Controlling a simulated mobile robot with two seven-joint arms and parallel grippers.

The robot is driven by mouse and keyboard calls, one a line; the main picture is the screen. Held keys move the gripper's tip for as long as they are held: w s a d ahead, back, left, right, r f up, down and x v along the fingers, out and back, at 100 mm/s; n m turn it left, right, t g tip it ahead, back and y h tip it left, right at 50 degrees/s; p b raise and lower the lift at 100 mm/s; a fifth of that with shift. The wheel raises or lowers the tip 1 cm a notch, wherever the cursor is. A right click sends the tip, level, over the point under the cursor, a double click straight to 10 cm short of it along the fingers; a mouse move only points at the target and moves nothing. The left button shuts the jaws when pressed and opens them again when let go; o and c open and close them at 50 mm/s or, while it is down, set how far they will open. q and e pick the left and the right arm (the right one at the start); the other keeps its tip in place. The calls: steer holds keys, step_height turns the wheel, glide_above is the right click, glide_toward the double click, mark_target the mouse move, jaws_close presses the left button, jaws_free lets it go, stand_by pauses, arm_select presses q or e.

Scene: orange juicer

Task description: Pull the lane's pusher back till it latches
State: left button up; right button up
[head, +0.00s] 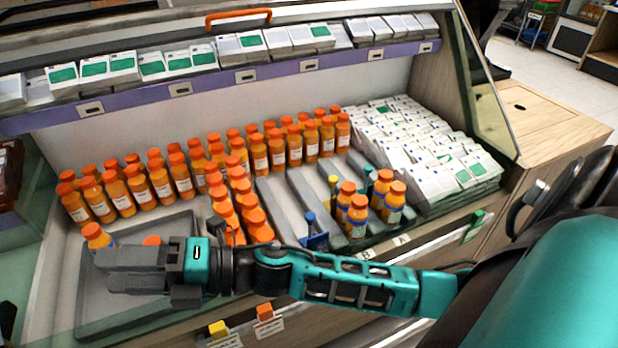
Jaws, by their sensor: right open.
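The lanes (282,208) are grey channels in the middle of the display case. A blue pusher (315,238) stands near the front of one lane. A yellow-tipped piece (333,182) and a green-tipped piece (368,174) stand farther back to its right, partly hidden by bottles. My right gripper (108,270) is open, well left of these pieces, above a grey tray (100,318). Its arm crosses in front of the lanes' front edge. An orange bottle (97,237) shows just behind its fingers; I cannot tell whether they touch. My left gripper is out of view.
Several orange-capped bottles (257,155) fill the rows behind, and a few (357,215) stand right of the blue pusher. White cartons (425,150) fill the right side. A shelf (245,76) with boxes spans the back. Front-edge tags (402,240) include A and B.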

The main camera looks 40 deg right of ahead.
steer(key=s+a+f+n+g+b, duration=0.2)
steer(key=s+a+f+n+g, duration=0.1)
steer(key=n+g, duration=0.8)
steer(key=n+t+h+b, duration=0.3)
steer(key=n+h+b, duration=0.4)
steer(key=n+h, duration=1.25)
glide_toward(310, 216)
steer(key=f, duration=0.2)
steer(key=w+f+m+h+b, duration=0.1)
steer(key=f, duration=0.2)
steer(key=w+d+f+m+h+b, duration=0.1)
steer(key=f, duration=0.2)
steer(key=shift+f, duration=0.1)
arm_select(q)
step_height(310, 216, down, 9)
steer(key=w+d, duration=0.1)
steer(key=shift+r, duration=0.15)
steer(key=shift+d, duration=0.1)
arm_select(e)
steer(key=shift+c, duration=0.3)
